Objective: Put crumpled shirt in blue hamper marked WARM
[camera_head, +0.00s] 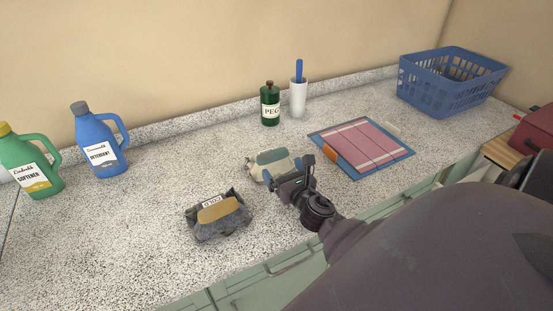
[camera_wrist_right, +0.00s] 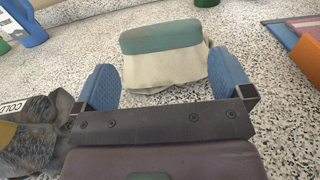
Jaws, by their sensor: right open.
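A soft cream and teal bundle (camera_head: 268,160), possibly the crumpled shirt, lies on the speckled counter. It also shows in the right wrist view (camera_wrist_right: 165,62), just beyond and between the finger pads. My right gripper (camera_head: 288,170) is open beside its near right side, with nothing held; its spread fingers also show in the right wrist view (camera_wrist_right: 165,82). A blue slatted basket (camera_head: 440,91) stands at the back right with something dark inside. I can read no WARM mark on it. My left gripper is not in view.
A dark grey bundle (camera_head: 221,229) marked COLD, with a tan piece on top, lies to the left. A folded striped cloth on a blue board (camera_head: 365,146) lies right. A green PEG bottle (camera_head: 270,106), a white cup (camera_head: 298,101) and detergent bottles (camera_head: 98,145) stand behind.

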